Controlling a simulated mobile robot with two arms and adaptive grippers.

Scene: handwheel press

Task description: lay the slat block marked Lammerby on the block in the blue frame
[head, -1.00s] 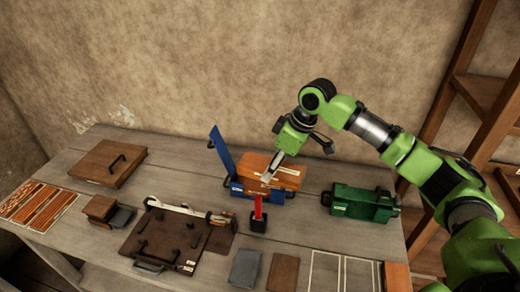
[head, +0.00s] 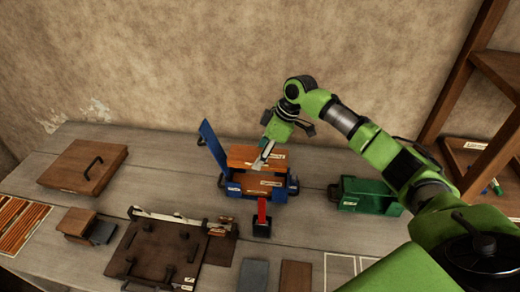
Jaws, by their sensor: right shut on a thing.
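The blue frame (head: 234,188) stands at the middle of the table with its blue lid raised at the left. An orange-brown block (head: 262,179) with a pale label sits in it. A second orange-brown slat block (head: 245,153), also with a pale label, shows just above that block; I cannot tell whether the two touch. My right gripper (head: 261,163) comes down from above and is shut on this upper slat block. The labels are too small to read, so I cannot confirm the name Lammerby. My left gripper is not in view.
A red-handled black piece (head: 262,227) stands just in front of the frame. A green frame (head: 368,197) stands to the right. A dark board with handles (head: 153,252), small blocks (head: 78,222) and a handled wooden panel (head: 84,166) lie to the left.

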